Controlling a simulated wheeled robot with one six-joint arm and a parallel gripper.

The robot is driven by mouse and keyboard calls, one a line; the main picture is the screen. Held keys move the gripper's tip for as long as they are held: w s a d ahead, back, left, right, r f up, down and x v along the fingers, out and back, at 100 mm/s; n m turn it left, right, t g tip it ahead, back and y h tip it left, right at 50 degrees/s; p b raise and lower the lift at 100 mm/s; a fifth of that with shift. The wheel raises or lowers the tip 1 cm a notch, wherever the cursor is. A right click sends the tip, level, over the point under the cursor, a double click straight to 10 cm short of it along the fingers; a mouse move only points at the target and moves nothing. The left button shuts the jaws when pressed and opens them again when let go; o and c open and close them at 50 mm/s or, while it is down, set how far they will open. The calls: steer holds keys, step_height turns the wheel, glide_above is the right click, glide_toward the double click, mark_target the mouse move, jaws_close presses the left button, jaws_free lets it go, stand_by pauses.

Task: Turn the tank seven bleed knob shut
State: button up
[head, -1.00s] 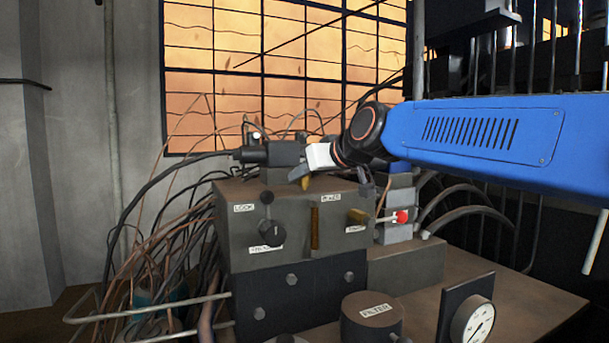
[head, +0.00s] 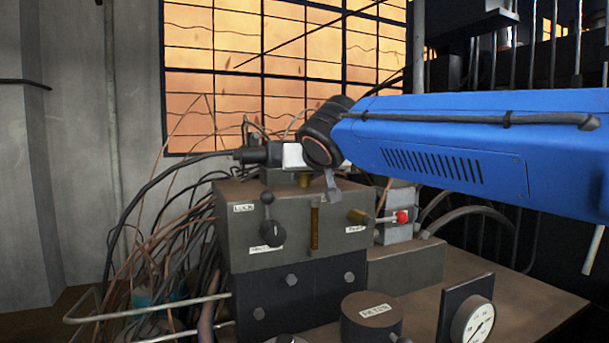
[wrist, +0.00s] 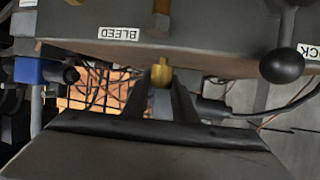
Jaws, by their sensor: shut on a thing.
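A small brass bleed knob (wrist: 162,73) stands at the top edge of a grey-green valve box (head: 285,222), by a BLEED label in the wrist view. My gripper (wrist: 161,84) is shut on this knob, a dark finger on each side. In the head view the knob (head: 304,180) shows just above the box's front face, with a grey finger of my gripper (head: 320,184) to its right and much of the gripper hidden by the wrist. I cannot read any tank number, nor tell how far the knob is turned.
A black ball lever (head: 268,212) and a second brass knob (head: 357,216) are on the box front. A red-tipped valve (head: 402,217) is at its right. A filter cap (head: 371,318) and a gauge (head: 472,320) stand in front. Loose wires crowd the left.

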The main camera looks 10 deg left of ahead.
steer(key=m+h, duration=0.2)
steer(key=h, duration=0.1)
steer(key=m+t+h, duration=0.1)
steer(key=m+h, duration=0.2)
steer(key=shift+a+f, duration=0.1)
steer(key=shift+a, duration=0.1)
steer(key=shift+d+m+g+h, duration=0.1)
steer(key=shift+m+g+h, duration=0.5)
steer(key=shift+m+h, duration=1.9)
steer(key=shift+h, duration=0.3)
steer(key=o, duration=1)
steer(key=shift+o, duration=0.2)
steer(key=shift+s, duration=0.1)
steer(key=v, duration=1.7)
steer(key=shift+r, duration=0.2)
